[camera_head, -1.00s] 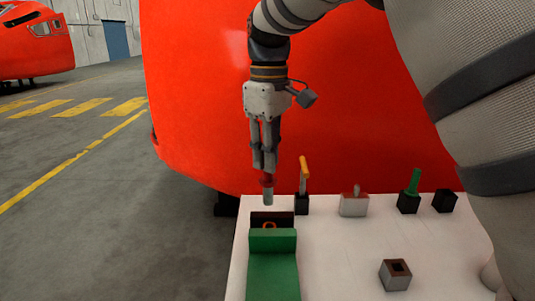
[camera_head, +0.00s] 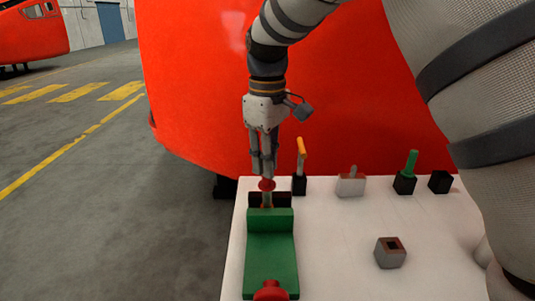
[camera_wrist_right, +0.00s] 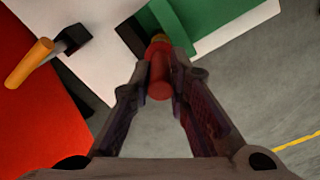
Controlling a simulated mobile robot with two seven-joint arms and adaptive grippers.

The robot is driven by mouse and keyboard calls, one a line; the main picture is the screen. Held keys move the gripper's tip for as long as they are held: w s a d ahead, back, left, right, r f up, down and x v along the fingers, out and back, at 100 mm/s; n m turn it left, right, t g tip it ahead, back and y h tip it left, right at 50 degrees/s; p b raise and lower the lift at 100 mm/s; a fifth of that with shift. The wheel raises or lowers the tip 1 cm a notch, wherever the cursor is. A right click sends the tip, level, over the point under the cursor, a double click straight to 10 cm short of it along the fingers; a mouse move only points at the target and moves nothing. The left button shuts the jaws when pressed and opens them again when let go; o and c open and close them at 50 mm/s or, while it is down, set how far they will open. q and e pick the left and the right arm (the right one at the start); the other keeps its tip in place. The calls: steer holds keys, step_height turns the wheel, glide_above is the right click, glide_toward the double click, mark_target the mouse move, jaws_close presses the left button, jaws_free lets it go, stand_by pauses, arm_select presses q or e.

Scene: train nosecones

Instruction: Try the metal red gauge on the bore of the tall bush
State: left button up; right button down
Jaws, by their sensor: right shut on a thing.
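My right gripper (camera_head: 263,170) points down and is shut on the red gauge (camera_head: 267,185). The gauge has a red grip and a grey metal pin pointing down. In the right wrist view the red gauge (camera_wrist_right: 160,77) sits between the fingertips (camera_wrist_right: 160,62). Its pin is at a dark block (camera_head: 285,200) behind the upright wall of the green fixture (camera_head: 270,255). A small brassy part, likely the bush (camera_wrist_right: 160,38), shows just past the gauge in the wrist view. The wall hides the lower pin, so I cannot tell whether it is inside the bore. My left gripper is not in view.
On the white table (camera_head: 335,235) stand a yellow-handled piece in a black block (camera_head: 299,185), a grey block (camera_head: 351,187), a green-handled piece (camera_head: 411,165), a black block (camera_head: 440,182) and a grey hollow block (camera_head: 390,255). A red knob (camera_head: 271,291) is at the fixture's front.

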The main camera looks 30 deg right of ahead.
steer(key=shift+f, duration=0.45)
stand_by(1.3)
steer(key=shift+r, duration=0.1)
steer(key=shift+r, duration=2.95)
